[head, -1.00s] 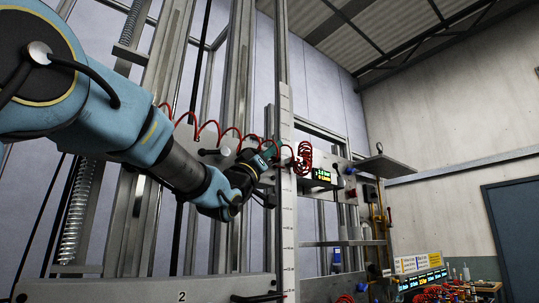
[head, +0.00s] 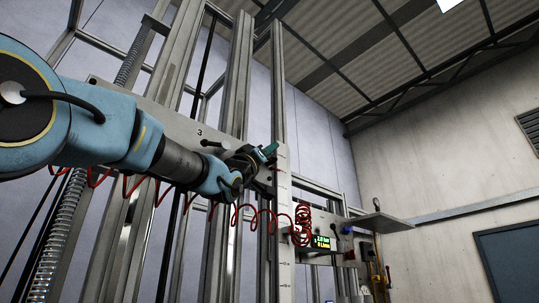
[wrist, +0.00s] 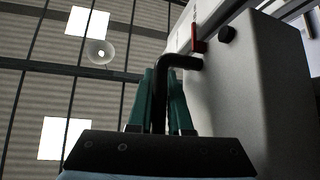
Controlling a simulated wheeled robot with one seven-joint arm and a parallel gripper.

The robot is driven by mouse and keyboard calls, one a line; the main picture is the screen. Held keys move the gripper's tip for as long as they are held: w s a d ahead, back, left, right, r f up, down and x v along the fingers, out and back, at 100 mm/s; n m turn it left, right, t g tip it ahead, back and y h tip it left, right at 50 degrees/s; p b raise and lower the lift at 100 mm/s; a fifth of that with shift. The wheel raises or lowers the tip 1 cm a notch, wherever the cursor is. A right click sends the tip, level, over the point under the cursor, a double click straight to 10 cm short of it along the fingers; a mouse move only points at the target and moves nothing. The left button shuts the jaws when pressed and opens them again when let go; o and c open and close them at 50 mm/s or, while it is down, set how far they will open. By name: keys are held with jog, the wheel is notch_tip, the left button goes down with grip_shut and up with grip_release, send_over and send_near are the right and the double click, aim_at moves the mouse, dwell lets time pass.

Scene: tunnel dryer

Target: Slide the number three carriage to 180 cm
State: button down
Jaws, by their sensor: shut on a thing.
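The number three carriage (head: 165,118) is a long grey plate marked "3", held across the upright metal rails in the head view. My gripper (head: 264,155) is at its right end, beside the top part of the white scale (head: 285,225). In the wrist view its green fingers (wrist: 161,100) are shut on the carriage's bent black handle (wrist: 160,85). A red pointer (wrist: 197,36) shows close to the handle in that view. The scale's figures are too small to read.
A coiled red hose (head: 301,226) hangs beside the scale, and its line runs below my arm. A lit display (head: 321,242) and a small shelf (head: 377,222) are at the right. Rails continue upward above the carriage, under the roof.

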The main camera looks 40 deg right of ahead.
jog(key=shift+a+r, duration=0.1)
jog(key=shift+r, duration=0.1)
jog(key=c, duration=1.1)
grip_release()
jog(key=shift+f, duration=0.1)
jog(key=shift+b+v, duration=3.6)
jog(key=shift+v, duration=1.8)
